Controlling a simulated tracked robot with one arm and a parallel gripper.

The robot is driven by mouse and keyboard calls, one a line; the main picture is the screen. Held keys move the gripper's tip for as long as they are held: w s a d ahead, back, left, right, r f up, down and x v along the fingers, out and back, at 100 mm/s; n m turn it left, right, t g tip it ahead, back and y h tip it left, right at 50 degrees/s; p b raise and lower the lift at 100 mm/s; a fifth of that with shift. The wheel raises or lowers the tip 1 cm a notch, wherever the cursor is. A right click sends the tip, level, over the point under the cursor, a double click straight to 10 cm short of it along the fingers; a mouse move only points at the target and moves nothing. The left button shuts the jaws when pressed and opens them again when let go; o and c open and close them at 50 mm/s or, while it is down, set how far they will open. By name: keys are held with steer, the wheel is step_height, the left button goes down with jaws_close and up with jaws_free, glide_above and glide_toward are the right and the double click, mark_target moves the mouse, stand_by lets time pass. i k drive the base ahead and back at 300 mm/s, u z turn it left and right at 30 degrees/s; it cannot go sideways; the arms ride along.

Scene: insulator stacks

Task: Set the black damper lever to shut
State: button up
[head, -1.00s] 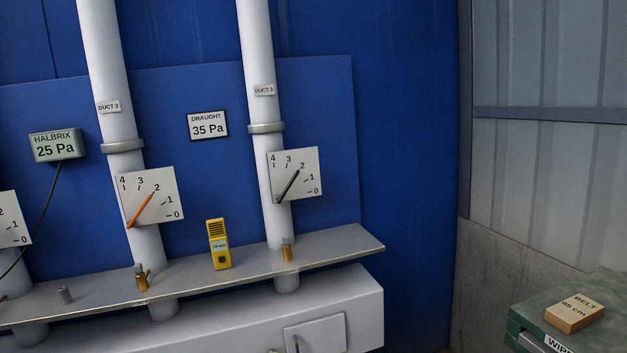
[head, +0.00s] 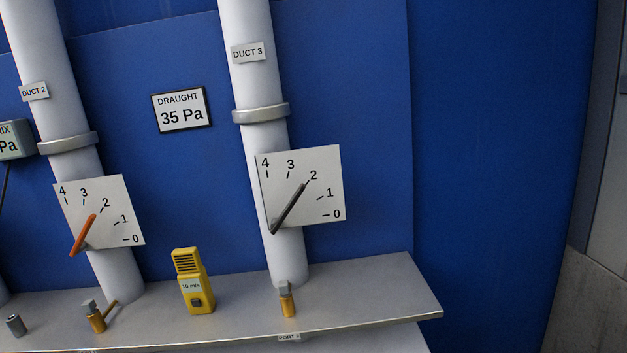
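The black damper lever (head: 288,209) is on the white dial plate (head: 326,185) fixed to the duct marked DUCT 3 (head: 262,85). The dial is marked 0 to 4. The lever pivots at the plate's lower left corner and slants up to the right, its tip close to the 2 mark. My gripper does not show in the head view.
An orange lever (head: 83,235) on the DUCT 2 dial stands left. A shelf (head: 370,295) below carries a yellow meter (head: 193,282), a brass fitting (head: 287,300) under DUCT 3 and another brass fitting (head: 95,317). A DRAUGHT display (head: 182,110) reads 35 Pa. The blue wall at right is bare.

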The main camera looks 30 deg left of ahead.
mark_target(276, 222)
steer(key=u, duration=0.05)
steer(key=i, duration=1.05)
steer(key=u, duration=0.05)
